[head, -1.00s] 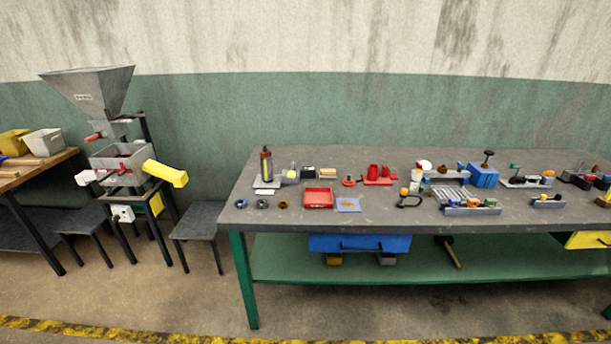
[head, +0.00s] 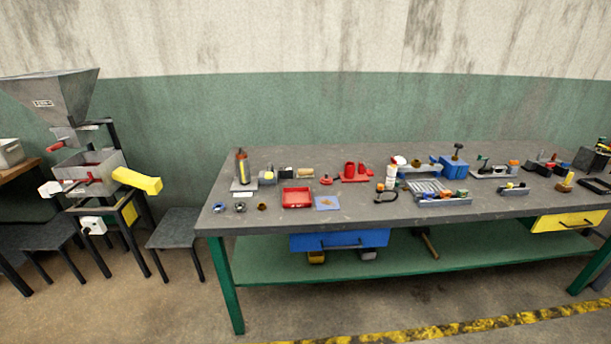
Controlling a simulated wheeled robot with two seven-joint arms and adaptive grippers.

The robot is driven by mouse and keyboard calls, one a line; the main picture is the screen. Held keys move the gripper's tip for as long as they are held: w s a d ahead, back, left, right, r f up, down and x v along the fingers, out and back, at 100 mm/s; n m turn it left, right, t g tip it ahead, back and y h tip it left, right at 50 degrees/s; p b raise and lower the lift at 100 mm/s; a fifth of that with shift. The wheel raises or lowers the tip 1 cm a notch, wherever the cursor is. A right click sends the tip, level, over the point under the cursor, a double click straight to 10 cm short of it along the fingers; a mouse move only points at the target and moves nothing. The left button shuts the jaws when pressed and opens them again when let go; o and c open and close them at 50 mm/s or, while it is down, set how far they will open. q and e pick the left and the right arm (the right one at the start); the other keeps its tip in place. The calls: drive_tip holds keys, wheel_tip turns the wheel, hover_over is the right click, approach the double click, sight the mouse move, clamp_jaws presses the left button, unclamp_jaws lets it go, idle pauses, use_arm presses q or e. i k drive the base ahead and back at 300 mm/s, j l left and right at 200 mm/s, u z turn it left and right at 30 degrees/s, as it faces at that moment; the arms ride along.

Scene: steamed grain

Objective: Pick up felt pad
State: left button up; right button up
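A small flat blue square (head: 320,206) lies near the front left part of the workbench (head: 290,226), just right of a red tray (head: 297,190). A small tan block (head: 305,173) lies behind the red tray beside a dark block (head: 284,172). I cannot tell which of these is the felt pad; they are too small to make out. Neither of my grippers is in the head view.
Red parts (head: 355,172), a blue vise-like block (head: 454,167) and a grey tray (head: 444,199) stand on the bench. A blue drawer (head: 340,239) hangs under its front edge. A stool (head: 176,240) and a hopper machine (head: 95,168) stand left. The floor in front is open.

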sight(303, 173)
drive_tip(key=i+j+z, duration=0.1)
drive_tip(key=i+j, duration=0.35)
drive_tip(key=i, duration=0.15)
drive_tip(key=i+j+z, duration=0.15)
drive_tip(key=i+j, duration=0.35)
drive_tip(key=i, duration=0.1)
